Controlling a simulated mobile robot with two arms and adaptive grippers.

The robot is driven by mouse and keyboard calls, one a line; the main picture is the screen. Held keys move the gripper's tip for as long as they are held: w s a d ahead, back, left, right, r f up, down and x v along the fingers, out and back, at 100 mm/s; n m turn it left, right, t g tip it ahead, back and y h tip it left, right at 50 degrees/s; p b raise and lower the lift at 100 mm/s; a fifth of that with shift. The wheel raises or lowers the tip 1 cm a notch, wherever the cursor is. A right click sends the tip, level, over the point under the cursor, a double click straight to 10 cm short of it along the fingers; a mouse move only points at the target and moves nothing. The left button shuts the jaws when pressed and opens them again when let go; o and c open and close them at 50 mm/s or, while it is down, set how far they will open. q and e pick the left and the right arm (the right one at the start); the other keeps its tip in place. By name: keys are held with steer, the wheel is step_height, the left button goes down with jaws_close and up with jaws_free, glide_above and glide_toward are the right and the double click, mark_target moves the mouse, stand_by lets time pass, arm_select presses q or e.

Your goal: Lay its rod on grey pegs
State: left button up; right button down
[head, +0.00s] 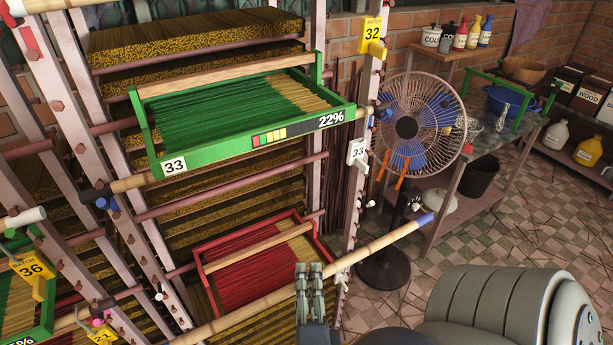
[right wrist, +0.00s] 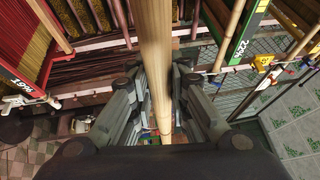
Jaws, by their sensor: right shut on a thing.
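My right gripper (head: 310,272) is shut around a bamboo rod (head: 385,240) with a blue right tip, below the middle of the head view. The rod slants up to the right across the front of the rack; its left part runs toward the lower edge. In the right wrist view the rod (right wrist: 155,50) passes between both fingers. A red tray (head: 245,232) of red sticks sits behind the rod. Small pale pegs, one at the left post (head: 160,296) and one at the right post (head: 371,203), look white or light grey; which are the grey pegs is unclear. My left gripper is out of view.
A green tray (head: 255,140) marked 33 and 22% hangs above, with its own bamboo rod. Rack posts (head: 355,200) stand on both sides. A fan (head: 410,125) stands right of the rack, near the rod's blue tip in the picture. A metal table (head: 470,150) stands behind.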

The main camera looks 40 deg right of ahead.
steer(key=shift+r+p, duration=0.6)
steer(key=shift+r, duration=0.25)
steer(key=s+a, duration=0.4)
steer(key=s, duration=1.3)
steer(key=shift+s, duration=0.3)
steer(key=shift+w+a+f, duration=0.1)
